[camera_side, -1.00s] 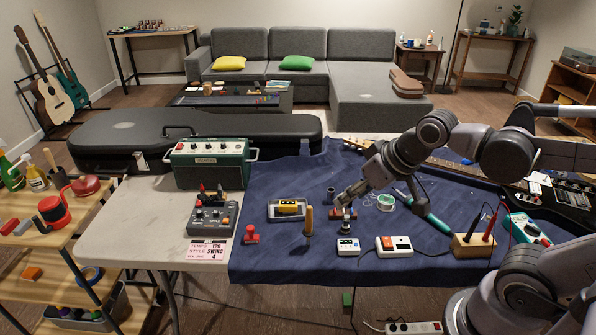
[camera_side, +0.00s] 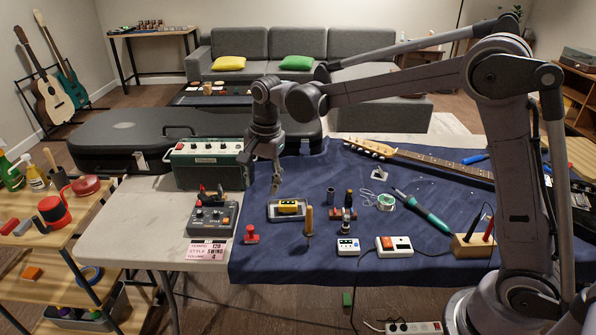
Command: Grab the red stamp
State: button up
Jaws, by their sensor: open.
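The small red stamp (camera_side: 251,235) stands upright near the left front of the blue cloth (camera_side: 262,262), close to the cloth's left edge. It is in full view, with nothing touching it. My gripper (camera_side: 262,184) is raised above the cloth, farther back than the stamp and slightly to its right, beside the green amplifier. It points downward, its fingers apart and empty.
A yellow item in a tray (camera_side: 272,212) and an upright wooden-handled tool (camera_side: 309,221) stand right of the stamp. A control box (camera_side: 212,220) and green amplifier (camera_side: 209,165) are to the left. A guitar (camera_side: 420,158) lies at the back right.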

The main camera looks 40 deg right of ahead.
jog(key=w+a+f+m+g, duration=0.1)
jog(key=w+a+f+m, duration=0.25)
jog(key=f, duration=0.25)
send_over(250, 227)
jog(key=shift+g, duration=0.3)
jog(key=f, duration=0.6)
jog(key=shift+s+a+f, duration=0.1)
jog(key=shift+a+f, duration=0.2)
jog(key=shift+d+f, duration=0.15)
jog(key=shift+f, duration=1.25)
jog(key=shift+d+f, duration=0.15)
jog(key=shift+f, duration=1.2)
grip_shut()
